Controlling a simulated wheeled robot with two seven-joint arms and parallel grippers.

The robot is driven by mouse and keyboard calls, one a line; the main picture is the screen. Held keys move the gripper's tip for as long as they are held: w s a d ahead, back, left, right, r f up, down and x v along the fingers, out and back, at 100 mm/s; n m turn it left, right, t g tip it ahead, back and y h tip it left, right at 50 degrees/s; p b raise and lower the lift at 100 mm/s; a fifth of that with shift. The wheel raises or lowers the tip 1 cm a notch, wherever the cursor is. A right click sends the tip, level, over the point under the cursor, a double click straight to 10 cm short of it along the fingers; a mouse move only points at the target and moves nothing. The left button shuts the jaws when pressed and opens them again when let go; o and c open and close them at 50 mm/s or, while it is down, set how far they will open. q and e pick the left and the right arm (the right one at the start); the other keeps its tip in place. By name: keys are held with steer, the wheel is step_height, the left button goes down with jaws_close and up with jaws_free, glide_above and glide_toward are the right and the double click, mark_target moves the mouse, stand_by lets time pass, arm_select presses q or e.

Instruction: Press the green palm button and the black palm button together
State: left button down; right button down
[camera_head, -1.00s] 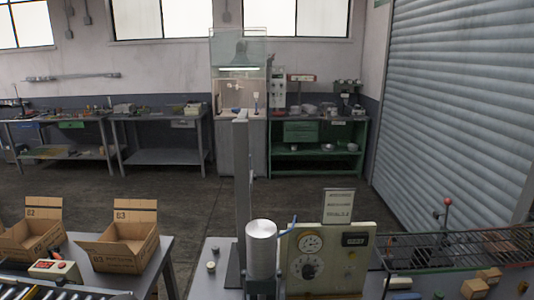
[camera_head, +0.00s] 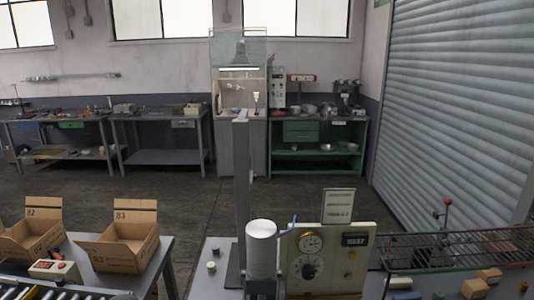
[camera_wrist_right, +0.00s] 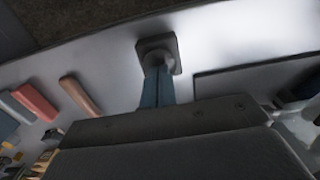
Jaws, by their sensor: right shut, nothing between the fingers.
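My right gripper (camera_wrist_right: 158,90) shows in the right wrist view as two blue fingers, shut with nothing between them. The fingertips are at a dark grey square block with rounded corners (camera_wrist_right: 158,47) on the light bench top. It may be the black palm button, but its top is partly hidden by the fingers, and I cannot tell whether they touch it. I cannot make out a green palm button for certain in either view. No gripper shows in the head view, and my left gripper is out of sight.
The head view shows a press with a pale cylinder (camera_head: 262,245) and upright column (camera_head: 242,190) beside a gauge panel (camera_head: 328,272). A wire rack (camera_head: 460,248) stands at right. In the wrist view, red (camera_wrist_right: 35,102) and brown (camera_wrist_right: 80,96) bars lie left of the fingers.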

steer(key=shift+f, duration=0.25)
steer(key=shift+r, duration=0.25)
stand_by(0.7)
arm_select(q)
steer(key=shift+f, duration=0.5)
arm_select(e)
steer(key=shift+f, duration=0.5)
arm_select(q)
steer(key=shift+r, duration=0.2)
arm_select(e)
steer(key=shift+r, duration=0.2)
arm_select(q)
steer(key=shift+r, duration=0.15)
arm_select(e)
steer(key=shift+r, duration=0.15)
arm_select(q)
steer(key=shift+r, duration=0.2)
arm_select(e)
steer(key=shift+r, duration=0.2)
stand_by(1.7)
